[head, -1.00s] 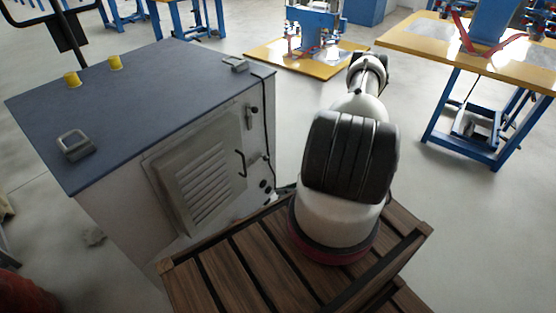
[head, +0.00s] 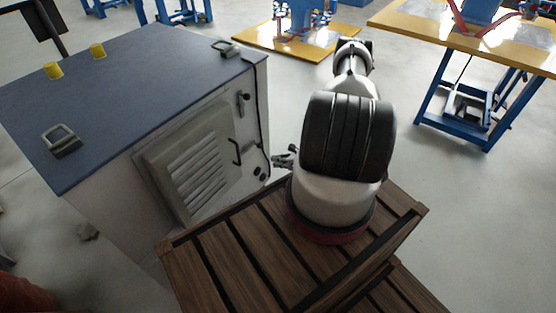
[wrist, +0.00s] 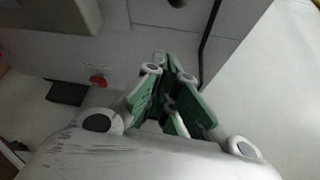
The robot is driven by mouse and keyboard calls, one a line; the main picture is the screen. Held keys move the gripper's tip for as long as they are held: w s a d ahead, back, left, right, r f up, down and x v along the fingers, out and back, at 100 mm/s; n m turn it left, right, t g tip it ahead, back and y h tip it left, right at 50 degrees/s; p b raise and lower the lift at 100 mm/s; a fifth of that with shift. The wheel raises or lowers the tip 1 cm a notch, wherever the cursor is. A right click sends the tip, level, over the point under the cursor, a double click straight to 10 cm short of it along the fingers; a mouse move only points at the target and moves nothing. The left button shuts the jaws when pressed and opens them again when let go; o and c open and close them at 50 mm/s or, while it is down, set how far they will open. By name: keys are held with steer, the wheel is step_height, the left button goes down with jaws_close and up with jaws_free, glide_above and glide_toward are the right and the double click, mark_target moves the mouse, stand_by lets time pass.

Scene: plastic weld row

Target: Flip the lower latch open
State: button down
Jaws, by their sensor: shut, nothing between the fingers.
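The grey cabinet (head: 225,120) stands at left in the head view, with a louvred door (head: 190,165). A black upper latch (head: 243,97) sits near the door's top right corner. A dark lower fitting (head: 260,172), which looks like the lower latch, sits near the bottom right; I cannot tell its position. My gripper (head: 284,158) is just right of it, apart from the door. In the wrist view my gripper (wrist: 166,62) has its green-padded fingers brought together, empty, pointing at the pale cabinet face. A dark knob (wrist: 177,3) is cut off at the top edge.
A black cable (wrist: 208,40) runs down the cabinet face beside my fingers. A red button (wrist: 98,80) shows left of them. The black door handle (head: 237,151) is left of the lower fitting. A wooden slatted surface (head: 240,255) lies below my arm. Open floor (head: 430,190) lies right.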

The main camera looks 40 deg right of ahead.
mark_target(249, 149)
steer(key=w+a, duration=0.2)
steer(key=w, duration=0.4)
steer(key=shift+w+r, duration=0.15)
steer(key=shift+r, duration=0.1)
stand_by(0.3)
